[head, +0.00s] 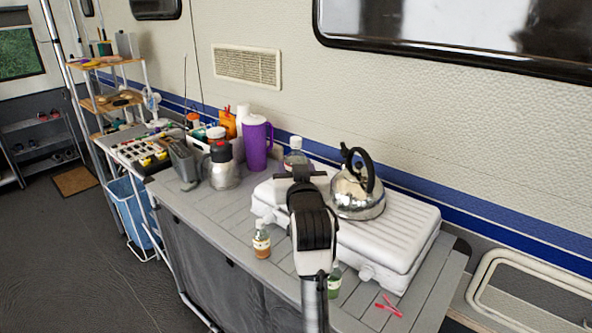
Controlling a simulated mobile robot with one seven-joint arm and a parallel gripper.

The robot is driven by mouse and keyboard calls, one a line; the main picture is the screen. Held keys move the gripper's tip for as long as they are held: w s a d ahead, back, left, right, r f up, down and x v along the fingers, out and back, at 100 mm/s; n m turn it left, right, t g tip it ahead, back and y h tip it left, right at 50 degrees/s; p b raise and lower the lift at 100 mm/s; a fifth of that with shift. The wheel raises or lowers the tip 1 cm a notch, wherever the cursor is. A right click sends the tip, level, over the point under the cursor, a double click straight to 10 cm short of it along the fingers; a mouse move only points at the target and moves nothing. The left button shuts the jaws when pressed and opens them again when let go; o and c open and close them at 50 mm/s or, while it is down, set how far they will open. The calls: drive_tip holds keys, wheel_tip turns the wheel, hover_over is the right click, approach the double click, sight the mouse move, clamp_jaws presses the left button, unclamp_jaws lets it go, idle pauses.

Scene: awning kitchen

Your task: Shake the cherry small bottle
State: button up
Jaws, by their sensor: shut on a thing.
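My gripper (298,171) is over the white stove case and points away from the camera. It is shut on a small clear bottle (295,156), whose upper part shows just beyond the fingers. The bottle looks upright; its lower part is hidden by my gripper, and its label cannot be read. A second small bottle with amber contents (261,242) stands on the grey slatted table (203,207), left of my arm. A green small bottle (334,281) stands right of my arm, partly hidden by it.
A steel kettle (357,195) stands on the white stove case (398,222), close right of my gripper. A purple pitcher (256,146) and a steel jug (222,172) stand to the left. Red pieces (388,305) lie at the table's front right. The left table front is clear.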

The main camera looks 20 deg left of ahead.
sight(297, 160)
wheel_tip(297, 160, up, 3)
drive_tip(key=shift+s, duration=0.1)
drive_tip(key=shift+f+b, duration=2.1)
drive_tip(key=shift+f, duration=0.6)
wheel_tip(297, 160, up, 6)
drive_tip(key=p, duration=0.4)
drive_tip(key=shift+f, duration=0.25)
wheel_tip(297, 160, down, 6)
drive_tip(key=b, duration=0.4)
drive_tip(key=shift+r, duration=0.2)
wheel_tip(297, 160, up, 6)
drive_tip(key=p, duration=0.4)
drive_tip(key=shift+f, duration=0.2)
wheel_tip(297, 160, down, 6)
drive_tip(key=b, duration=0.4)
drive_tip(key=shift+r, duration=0.4)
